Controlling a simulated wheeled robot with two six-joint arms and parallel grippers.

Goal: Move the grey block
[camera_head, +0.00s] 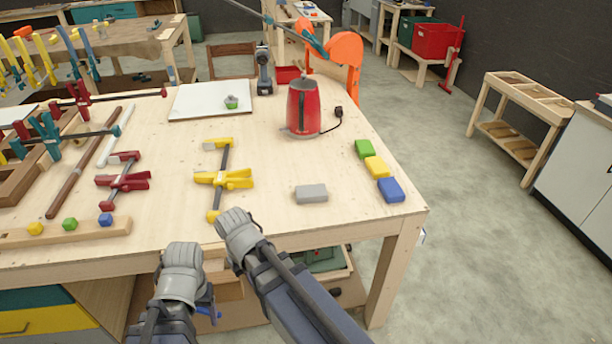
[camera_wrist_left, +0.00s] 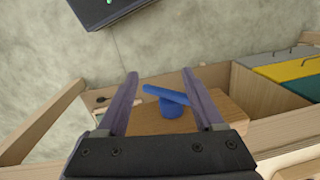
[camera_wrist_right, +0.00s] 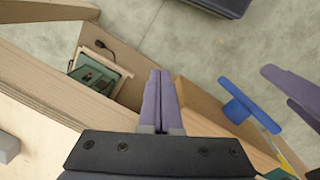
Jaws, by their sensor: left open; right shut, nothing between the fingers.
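The grey block (camera_head: 311,193) lies flat on the wooden table, near its front edge, between the yellow clamp and the coloured blocks. A grey piece of it (camera_wrist_right: 8,148) shows at the left edge of the right wrist view. My left gripper (camera_wrist_left: 160,73) is open and empty, pointing down in front of the table. My right gripper (camera_wrist_right: 160,72) is shut with nothing in it, also in front of the table edge and apart from the block. In the head view my wrists mostly hide both grippers.
Green (camera_head: 364,149), yellow (camera_head: 377,167) and blue (camera_head: 391,190) blocks stand right of the grey one. A yellow clamp (camera_head: 224,180) lies left, a red kettle (camera_head: 302,107) behind. A blue handle (camera_wrist_left: 170,100) is below the left gripper. The table front edge (camera_head: 330,236) is near.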

